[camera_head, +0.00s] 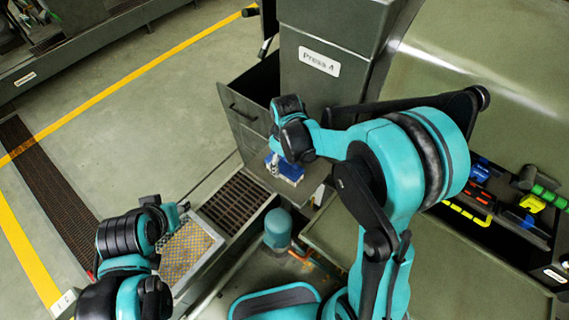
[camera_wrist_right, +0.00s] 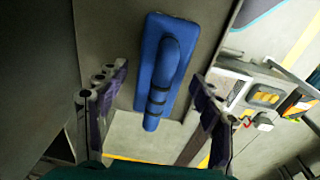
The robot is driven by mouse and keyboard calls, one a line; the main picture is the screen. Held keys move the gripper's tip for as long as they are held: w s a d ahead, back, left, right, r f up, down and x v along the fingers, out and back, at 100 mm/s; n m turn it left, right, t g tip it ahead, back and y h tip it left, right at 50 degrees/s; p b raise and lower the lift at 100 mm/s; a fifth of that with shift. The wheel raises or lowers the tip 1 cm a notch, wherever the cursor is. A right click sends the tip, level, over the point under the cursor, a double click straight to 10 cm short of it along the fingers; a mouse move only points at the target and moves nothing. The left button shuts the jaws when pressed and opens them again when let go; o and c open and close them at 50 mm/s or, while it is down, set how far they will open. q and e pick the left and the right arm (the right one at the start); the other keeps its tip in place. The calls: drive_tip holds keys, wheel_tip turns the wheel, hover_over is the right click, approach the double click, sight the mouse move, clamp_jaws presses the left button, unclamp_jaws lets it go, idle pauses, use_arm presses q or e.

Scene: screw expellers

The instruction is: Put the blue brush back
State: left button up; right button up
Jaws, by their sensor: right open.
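The blue brush (camera_head: 289,166) is at the front side of the press housing in the head view, with a pale strip under its blue body. In the right wrist view the blue brush (camera_wrist_right: 158,62) lies against a grey panel, its handle facing my gripper. My right gripper (camera_head: 273,164) is close to the brush and partly covers it. In the wrist view the fingers of my right gripper (camera_wrist_right: 161,74) are spread, one on each side of the brush, with no visible grip. My left gripper (camera_head: 178,210) is low at the left, and its jaws are unclear.
A grey press housing (camera_head: 326,95) labelled "Press 4" stands behind the right arm. An open dark drawer or bin (camera_head: 247,112) is beside it. Floor grates (camera_head: 237,203) lie below. A tray with coloured tools (camera_head: 480,195) is at the right. Open floor (camera_head: 130,110) is at the left.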

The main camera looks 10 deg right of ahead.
drive_tip(key=r, duration=0.3)
drive_tip(key=r+p, duration=0.1)
drive_tip(key=r, duration=0.1)
drive_tip(key=s+r, duration=0.1)
drive_tip(key=r, duration=0.2)
drive_tip(key=shift+r+p, duration=0.35)
drive_tip(key=shift+s+r, duration=0.15)
drive_tip(key=shift+r, duration=0.5)
drive_tip(key=s+d+r+m+t, duration=0.2)
drive_tip(key=s+m+t, duration=0.1)
drive_tip(key=s, duration=0.4)
drive_tip(key=s+d+r+m+t, duration=0.2)
drive_tip(key=s+m+t, duration=0.1)
drive_tip(key=s, duration=0.4)
drive_tip(key=shift+d+r+m, duration=0.3)
drive_tip(key=shift+d+m, duration=0.1)
drive_tip(key=shift+m, duration=0.4)
drive_tip(key=shift+w, duration=0.15)
